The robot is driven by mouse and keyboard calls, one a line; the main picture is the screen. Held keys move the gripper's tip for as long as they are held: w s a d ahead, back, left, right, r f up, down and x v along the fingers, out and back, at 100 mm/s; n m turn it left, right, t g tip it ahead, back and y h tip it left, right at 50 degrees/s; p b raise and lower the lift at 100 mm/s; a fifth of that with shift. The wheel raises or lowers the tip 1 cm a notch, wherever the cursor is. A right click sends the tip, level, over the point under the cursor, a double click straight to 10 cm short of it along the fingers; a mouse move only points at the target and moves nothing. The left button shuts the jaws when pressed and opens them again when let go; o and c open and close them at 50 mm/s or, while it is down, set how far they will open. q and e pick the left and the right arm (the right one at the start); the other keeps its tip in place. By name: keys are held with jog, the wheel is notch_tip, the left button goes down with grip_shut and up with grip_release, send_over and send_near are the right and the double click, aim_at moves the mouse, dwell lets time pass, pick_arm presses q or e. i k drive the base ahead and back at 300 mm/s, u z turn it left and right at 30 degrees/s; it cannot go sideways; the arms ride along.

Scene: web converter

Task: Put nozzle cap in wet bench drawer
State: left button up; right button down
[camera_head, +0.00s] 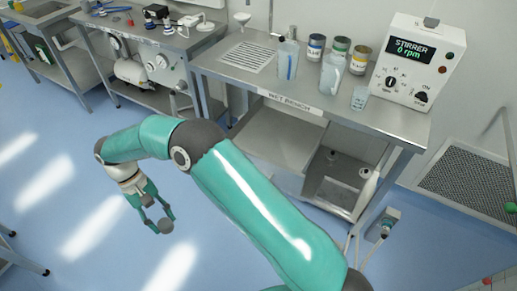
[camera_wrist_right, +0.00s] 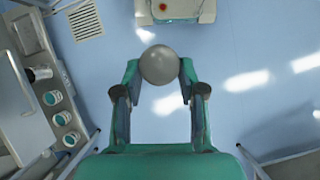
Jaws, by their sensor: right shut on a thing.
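My right gripper (camera_head: 158,218) hangs over the blue floor, left of and apart from the wet bench. In the right wrist view, its two fingers (camera_wrist_right: 159,72) are shut on a smooth, round grey thing (camera_wrist_right: 159,64), which may be the nozzle cap; its details are unclear. The wet bench (camera_head: 230,75) carries a "WET BENCH" label (camera_head: 290,102) on its front edge. Below the label, a grey metal drawer (camera_head: 275,138) appears pulled out, partly hidden by my right arm. My left gripper is not in view.
An open-topped metal box (camera_head: 338,185) sits low under the bench. Another bench (camera_head: 155,40) stands at the back left. The floor around the gripper is clear.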

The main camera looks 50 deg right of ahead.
aim_at(273, 145)
jog(key=z, duration=0.8)
jog(key=i, duration=0.95)
jog(key=z, duration=0.15)
